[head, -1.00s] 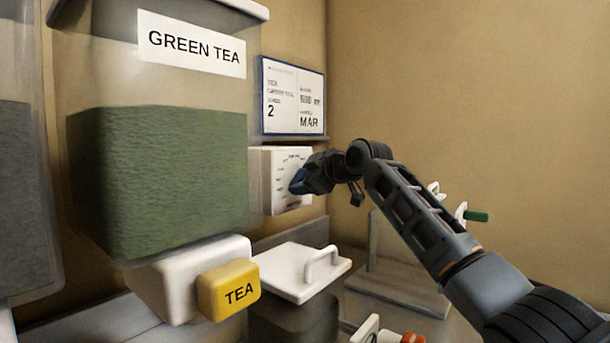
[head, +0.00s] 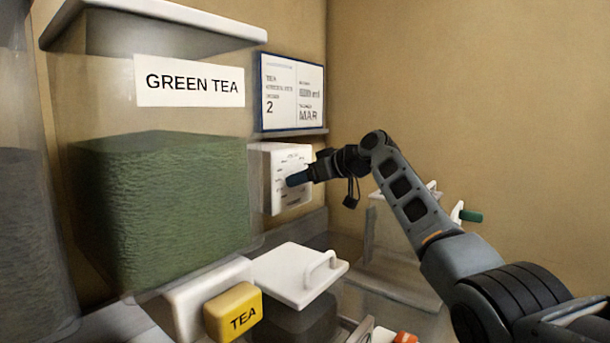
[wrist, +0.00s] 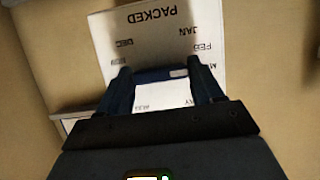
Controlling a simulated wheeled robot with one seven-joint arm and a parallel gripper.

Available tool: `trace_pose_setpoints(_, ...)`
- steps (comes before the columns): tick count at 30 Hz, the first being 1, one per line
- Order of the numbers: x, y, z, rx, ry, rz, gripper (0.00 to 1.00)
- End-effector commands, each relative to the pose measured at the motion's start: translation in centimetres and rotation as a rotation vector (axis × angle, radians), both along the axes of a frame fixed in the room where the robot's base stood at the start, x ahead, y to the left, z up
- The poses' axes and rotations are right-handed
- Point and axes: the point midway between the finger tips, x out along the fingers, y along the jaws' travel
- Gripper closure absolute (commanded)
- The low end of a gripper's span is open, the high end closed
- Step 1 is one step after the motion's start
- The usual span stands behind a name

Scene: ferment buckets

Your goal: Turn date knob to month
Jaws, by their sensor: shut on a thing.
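The white date dial box (head: 272,185) is fixed on the wall, below a framed card (head: 292,92) that reads "2" and "MAR". In the wrist view its face (wrist: 150,40) carries the word PACKED and month labels such as JAN, FEB and DEC, seen upside down. My gripper (head: 300,178) is at the front of this box. In the wrist view my gripper's two fingers (wrist: 165,90) are closed around the blue knob (wrist: 160,74) at the face's middle. The knob is mostly hidden between the fingers, and I cannot tell which month it points at.
A large clear GREEN TEA bin (head: 160,200) stands left of the dial box, with a yellow TEA tag (head: 233,312) at its base. A white handled lid (head: 298,275) lies below the box. A clear stand (head: 400,280) is under my arm. The wall at right is bare.

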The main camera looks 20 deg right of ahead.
Motion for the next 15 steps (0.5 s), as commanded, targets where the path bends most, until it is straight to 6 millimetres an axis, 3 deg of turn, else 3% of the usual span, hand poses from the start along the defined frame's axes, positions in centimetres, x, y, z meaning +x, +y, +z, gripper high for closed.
trace_pose_setpoints(15,0.0,0.0,-0.18,0.039,0.031,0.0,0.65)
